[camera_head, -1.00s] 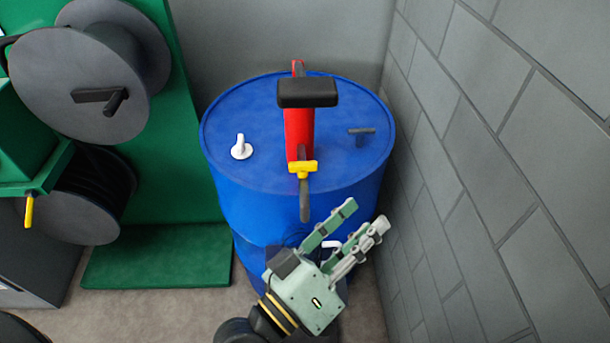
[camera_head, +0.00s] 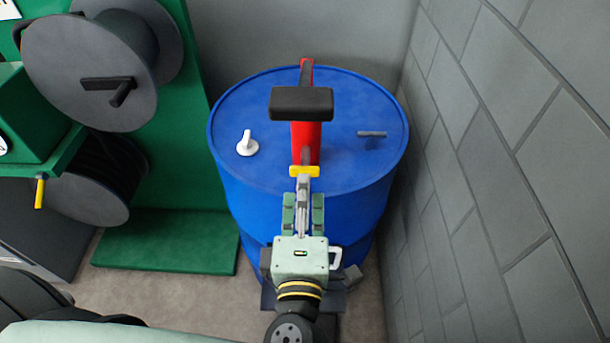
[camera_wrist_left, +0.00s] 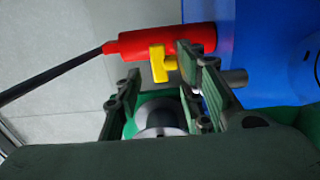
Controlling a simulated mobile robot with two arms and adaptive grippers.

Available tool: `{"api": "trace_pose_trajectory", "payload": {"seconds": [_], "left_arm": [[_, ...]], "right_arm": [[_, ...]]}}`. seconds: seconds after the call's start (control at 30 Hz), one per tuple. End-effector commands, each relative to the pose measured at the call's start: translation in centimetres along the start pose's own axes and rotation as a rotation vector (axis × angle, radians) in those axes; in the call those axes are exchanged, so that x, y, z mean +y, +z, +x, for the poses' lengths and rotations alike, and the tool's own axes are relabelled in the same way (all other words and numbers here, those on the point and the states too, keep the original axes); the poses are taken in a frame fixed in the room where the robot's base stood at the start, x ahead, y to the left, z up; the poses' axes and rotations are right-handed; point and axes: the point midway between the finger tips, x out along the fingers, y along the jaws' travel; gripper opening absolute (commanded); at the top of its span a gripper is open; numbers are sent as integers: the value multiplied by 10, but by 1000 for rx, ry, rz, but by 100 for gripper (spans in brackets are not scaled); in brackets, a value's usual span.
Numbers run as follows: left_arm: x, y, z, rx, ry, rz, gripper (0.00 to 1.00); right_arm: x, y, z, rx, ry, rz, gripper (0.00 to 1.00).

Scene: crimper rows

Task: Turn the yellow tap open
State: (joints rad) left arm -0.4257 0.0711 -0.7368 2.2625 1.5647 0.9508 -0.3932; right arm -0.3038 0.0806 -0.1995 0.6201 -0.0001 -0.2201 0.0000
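The yellow tap (camera_head: 304,170) sits at the near end of a red pump body (camera_head: 305,145) on top of the blue barrel (camera_head: 300,229). A grey spout (camera_head: 303,186) extends from below the tap toward me. My left gripper (camera_head: 303,199) is open, its two fingers pointing at the tap with the spout showing between them. In the left wrist view the tap (camera_wrist_left: 158,64) appears near the gap between the fingertips, just past them. I cannot tell if the fingers touch it. My right gripper is not in view.
A black handle (camera_head: 301,103) stands over the red body. A white cap (camera_head: 247,145) and a grey fitting (camera_head: 371,135) are on the barrel lid. A grey block wall (camera_head: 480,150) is close at the right. Green reel stand (camera_head: 165,240) with grey reels stands at the left.

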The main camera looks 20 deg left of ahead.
Motion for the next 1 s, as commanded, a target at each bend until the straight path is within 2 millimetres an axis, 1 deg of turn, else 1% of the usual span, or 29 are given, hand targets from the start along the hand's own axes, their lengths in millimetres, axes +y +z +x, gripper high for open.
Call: {"api": "trace_pose_trajectory", "payload": {"seconds": [0.03, 0.2, 0.33, 0.57, 0.67, 1.0], "left_arm": [[4, 0, 9, 1, 4, 0, 36], [2, 0, 30, 0, 3, 0, 36], [1, 0, 36, 0, 2, 1, 36], [1, 0, 37, 0, 2, 0, 36], [1, 0, 37, 0, 2, 0, 29], [1, 0, 37, -1, 2, 0, 0]], "right_arm": [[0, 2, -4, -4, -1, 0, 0], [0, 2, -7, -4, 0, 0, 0], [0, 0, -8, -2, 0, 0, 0], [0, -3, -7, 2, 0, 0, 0], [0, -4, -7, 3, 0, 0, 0], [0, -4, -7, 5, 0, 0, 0]]}}
